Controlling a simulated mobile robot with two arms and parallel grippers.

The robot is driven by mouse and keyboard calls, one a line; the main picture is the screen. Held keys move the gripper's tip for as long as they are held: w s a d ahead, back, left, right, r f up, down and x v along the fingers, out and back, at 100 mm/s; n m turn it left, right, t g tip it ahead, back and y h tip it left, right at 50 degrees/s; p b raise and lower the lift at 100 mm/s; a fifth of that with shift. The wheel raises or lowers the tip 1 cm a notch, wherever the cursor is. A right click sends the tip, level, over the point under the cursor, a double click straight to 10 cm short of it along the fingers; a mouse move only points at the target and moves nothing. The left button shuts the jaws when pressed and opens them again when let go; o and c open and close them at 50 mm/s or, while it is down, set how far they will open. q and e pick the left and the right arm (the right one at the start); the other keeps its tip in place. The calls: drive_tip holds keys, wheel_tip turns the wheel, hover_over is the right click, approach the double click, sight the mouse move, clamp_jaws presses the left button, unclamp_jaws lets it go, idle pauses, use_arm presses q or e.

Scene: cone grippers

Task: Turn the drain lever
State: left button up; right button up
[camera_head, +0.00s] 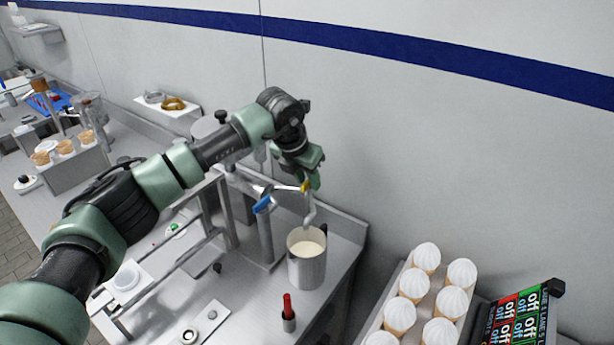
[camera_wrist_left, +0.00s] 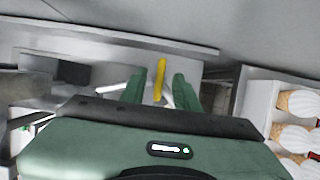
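A yellow lever (camera_head: 305,187) sits on a metal pipe with a down-pointing spout (camera_head: 309,215). A blue lever (camera_head: 263,205) is on the same fixture, to its left. I cannot tell from the pictures which one is the drain lever. My left gripper (camera_head: 315,181) is right at the yellow lever, pointing down. In the left wrist view the yellow lever (camera_wrist_left: 160,76) stands between the two green fingers (camera_wrist_left: 161,90), with gaps on both sides. The left gripper is open. My right gripper is not in view.
A metal pitcher (camera_head: 306,272) holding cream-coloured liquid stands under the spout. A red-topped tool (camera_head: 288,312) stands near the counter's front. A tray (camera_head: 372,328) of white-topped cones is at the right, beside a sign panel (camera_head: 516,318). The wall is close behind my gripper.

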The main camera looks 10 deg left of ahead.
use_arm(q)
clamp_jaws()
